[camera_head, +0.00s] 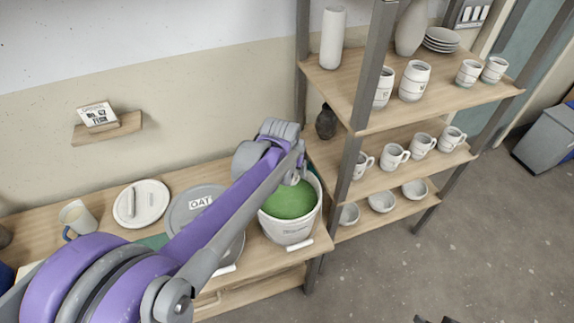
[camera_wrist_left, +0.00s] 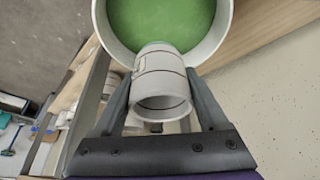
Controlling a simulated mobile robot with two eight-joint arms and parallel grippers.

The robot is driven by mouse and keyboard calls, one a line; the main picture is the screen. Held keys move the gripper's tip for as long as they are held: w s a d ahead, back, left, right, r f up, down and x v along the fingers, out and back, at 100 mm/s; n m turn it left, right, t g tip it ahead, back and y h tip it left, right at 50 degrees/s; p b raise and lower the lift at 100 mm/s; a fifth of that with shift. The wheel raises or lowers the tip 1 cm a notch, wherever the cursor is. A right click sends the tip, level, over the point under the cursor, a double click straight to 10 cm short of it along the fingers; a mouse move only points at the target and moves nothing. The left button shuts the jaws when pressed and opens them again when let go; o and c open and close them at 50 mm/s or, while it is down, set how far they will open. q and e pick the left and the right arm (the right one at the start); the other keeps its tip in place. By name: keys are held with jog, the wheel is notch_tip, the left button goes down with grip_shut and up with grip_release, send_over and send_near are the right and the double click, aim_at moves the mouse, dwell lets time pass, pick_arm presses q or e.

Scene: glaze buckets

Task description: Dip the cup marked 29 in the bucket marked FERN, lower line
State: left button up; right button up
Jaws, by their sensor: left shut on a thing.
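My left gripper (camera_wrist_left: 163,82) is shut on a pale cup (camera_wrist_left: 162,88) with dark lines around it. The cup lies between the two fingers in the left wrist view, and its number cannot be read. Its far end overlaps the near rim of a white bucket (camera_wrist_left: 104,28) of green glaze (camera_wrist_left: 165,18); whether it touches the glaze cannot be told. In the head view my left arm reaches over this bucket (camera_head: 288,233) with green glaze (camera_head: 288,203); the bucket's lettering is too small to read. Dark tips at the bottom edge may be my right gripper (camera_head: 435,320).
A lidded bucket marked OAT (camera_head: 203,203) stands left of the green one, beside a white lid (camera_head: 141,204) and a mug (camera_head: 76,216). A shelf rack (camera_head: 349,190) with cups, bowls and vases stands close on the right. A small sign (camera_head: 97,115) sits on a wall ledge.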

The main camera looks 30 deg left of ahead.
pick_arm(q)
jog(key=shift+a+f, duration=0.45)
jog(key=shift+f, duration=0.2)
jog(key=shift+f+b, duration=1.25)
jog(key=shift+f, duration=0.85)
jog(key=shift+s+r, duration=0.15)
jog(key=shift+f+b, duration=0.3)
jog(key=shift+f, duration=0.35)
jog(key=shift+f+b, duration=0.95)
jog(key=shift+f, duration=0.4)
pick_arm(e)
notch_tip(320, 180, down, 6)
jog(key=s, duration=0.1)
jog(key=shift+s, duration=0.4)
pick_arm(q)
jog(key=shift+f, duration=0.1)
jog(key=shift+f+b, duration=1.35)
jog(key=shift+f, duration=0.45)
pick_arm(e)
jog(key=shift+s+f, duration=0.15)
jog(key=shift+f, duration=0.6)
jog(key=shift+s+f, duration=0.1)
jog(key=shift+f, duration=0.6)
pick_arm(q)
jog(key=shift+f, duration=0.1)
